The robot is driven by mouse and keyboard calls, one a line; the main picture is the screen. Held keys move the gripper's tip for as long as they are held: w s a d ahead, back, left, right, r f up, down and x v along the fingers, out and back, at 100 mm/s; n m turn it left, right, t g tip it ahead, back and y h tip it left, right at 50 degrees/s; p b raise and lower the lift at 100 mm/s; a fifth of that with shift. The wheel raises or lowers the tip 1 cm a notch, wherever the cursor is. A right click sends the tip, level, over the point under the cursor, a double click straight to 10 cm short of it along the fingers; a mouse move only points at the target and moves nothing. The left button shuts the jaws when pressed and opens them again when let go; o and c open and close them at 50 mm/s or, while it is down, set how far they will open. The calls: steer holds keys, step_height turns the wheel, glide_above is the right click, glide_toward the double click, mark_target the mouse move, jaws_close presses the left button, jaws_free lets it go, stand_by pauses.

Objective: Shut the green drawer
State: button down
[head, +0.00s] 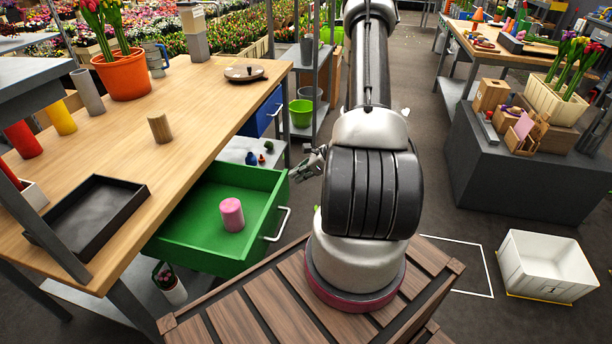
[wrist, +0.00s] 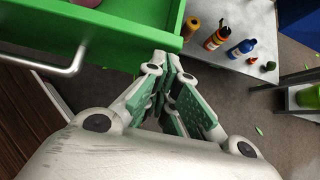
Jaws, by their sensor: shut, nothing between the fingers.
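The green drawer (head: 190,238) stands pulled out from under the wooden table in the head view, with a silver bar handle (head: 279,224) on its front. A pink cylinder (head: 231,214) stands upright inside it. In the wrist view the drawer's green front (wrist: 120,38) and its handle (wrist: 62,67) show at upper left. My gripper (head: 306,165) is near the drawer's far front corner, beyond the handle. In the wrist view my gripper (wrist: 165,62) is shut and empty, its tips close by the drawer's corner. I cannot tell whether they touch it.
The wooden table (head: 190,90) carries a black tray (head: 92,215) and an orange tulip pot (head: 122,75). A blue drawer (head: 262,115) is farther along. Small bottles (wrist: 216,39) stand on a low shelf beside the green drawer. A white crate (head: 545,266) is on the floor at right.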

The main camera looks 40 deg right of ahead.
steer(key=shift+w+a, duration=0.1)
steer(key=shift+w, duration=0.05)
steer(key=w+a, duration=1.6)
steer(key=w, duration=0.5)
steer(key=shift+a, duration=0.2)
steer(key=shift+r, duration=0.15)
